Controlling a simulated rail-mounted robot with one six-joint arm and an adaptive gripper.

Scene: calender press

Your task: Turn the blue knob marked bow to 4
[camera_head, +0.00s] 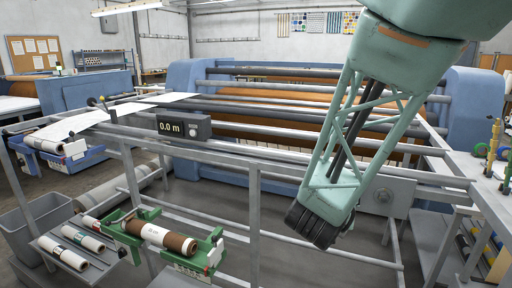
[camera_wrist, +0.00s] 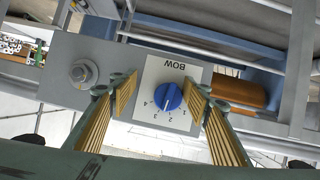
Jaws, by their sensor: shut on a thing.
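The blue knob (camera_wrist: 168,96) sits on a white plate (camera_wrist: 184,72) marked BOW, which appears upside down in the wrist view. Small numbers run around the knob's lower side, with 4 at the left. A pale pointer mark on the knob faces down toward the middle of the scale; I cannot read its exact value. My gripper (camera_wrist: 162,92) is shut on the knob, one ribbed finger on each side. In the head view my gripper (camera_head: 312,224) points down at the machine's front, and the knob cannot be made out there.
A large bolt (camera_wrist: 83,73) sits left of the plate on the grey bracket. An orange-brown roller (camera_wrist: 238,90) lies to the right. In the head view, a display (camera_head: 183,127) reads 0.0 m, and a green cradle (camera_head: 190,258) holds a brown roll in front.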

